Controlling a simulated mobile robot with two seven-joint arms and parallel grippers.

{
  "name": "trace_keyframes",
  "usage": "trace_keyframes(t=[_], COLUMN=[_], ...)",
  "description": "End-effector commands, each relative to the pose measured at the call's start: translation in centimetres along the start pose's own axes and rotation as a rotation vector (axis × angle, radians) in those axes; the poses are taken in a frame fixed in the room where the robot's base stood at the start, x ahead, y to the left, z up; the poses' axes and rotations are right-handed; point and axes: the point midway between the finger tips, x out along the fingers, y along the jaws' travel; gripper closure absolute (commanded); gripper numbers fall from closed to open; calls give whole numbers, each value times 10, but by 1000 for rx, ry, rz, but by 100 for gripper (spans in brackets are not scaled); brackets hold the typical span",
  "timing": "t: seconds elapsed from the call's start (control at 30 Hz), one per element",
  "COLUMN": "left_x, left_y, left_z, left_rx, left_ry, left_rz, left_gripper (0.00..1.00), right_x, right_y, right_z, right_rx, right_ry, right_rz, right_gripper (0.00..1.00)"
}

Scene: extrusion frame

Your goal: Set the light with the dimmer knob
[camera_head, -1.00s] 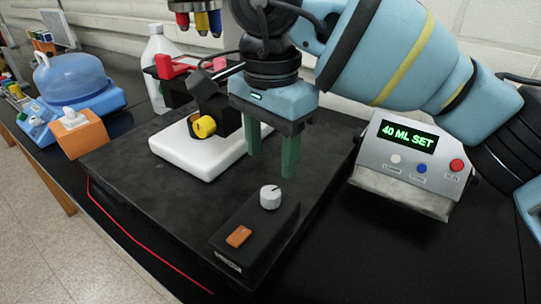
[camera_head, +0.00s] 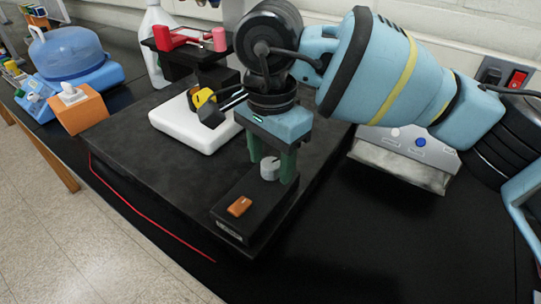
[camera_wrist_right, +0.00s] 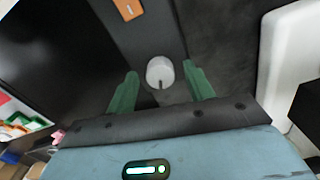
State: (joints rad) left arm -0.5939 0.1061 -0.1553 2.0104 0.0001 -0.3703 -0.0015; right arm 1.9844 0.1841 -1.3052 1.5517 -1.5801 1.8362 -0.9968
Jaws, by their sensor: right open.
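The dimmer knob (camera_head: 270,168) is a round light-grey knob on the top of a black box (camera_head: 247,212). An orange rocker switch (camera_head: 240,206) sits on the same box, nearer the front. My right gripper (camera_head: 273,168) points down over the knob with its green fingers open. In the right wrist view the knob (camera_wrist_right: 160,72) shows ahead of the gap between the two open fingers (camera_wrist_right: 161,90), with room on both sides. Whether the fingertips reach down to the knob's height is hard to tell. My left gripper is not in view.
A microscope with a white base (camera_head: 195,128) stands behind the box on a dark slab (camera_head: 140,135). A grey dispenser (camera_head: 400,165) is at the right, partly behind my arm. An orange tissue box (camera_head: 80,112) and a blue device (camera_head: 70,60) stand at the left.

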Motion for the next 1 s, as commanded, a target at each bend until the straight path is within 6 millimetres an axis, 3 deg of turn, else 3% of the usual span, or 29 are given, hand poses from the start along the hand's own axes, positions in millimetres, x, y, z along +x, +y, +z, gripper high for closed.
trace_keyframes(t=[0.27,0.6,1.0], left_x=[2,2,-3], left_y=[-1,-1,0], left_z=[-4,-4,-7], left_rx=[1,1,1], left_ry=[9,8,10], left_rz=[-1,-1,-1], left_gripper=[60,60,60], right_x=[2,2,0], right_y=[0,0,0], right_z=[0,0,0], right_rx=[0,0,78], right_ry=[0,0,-1], right_rz=[0,0,0], right_gripper=[48,91,92])
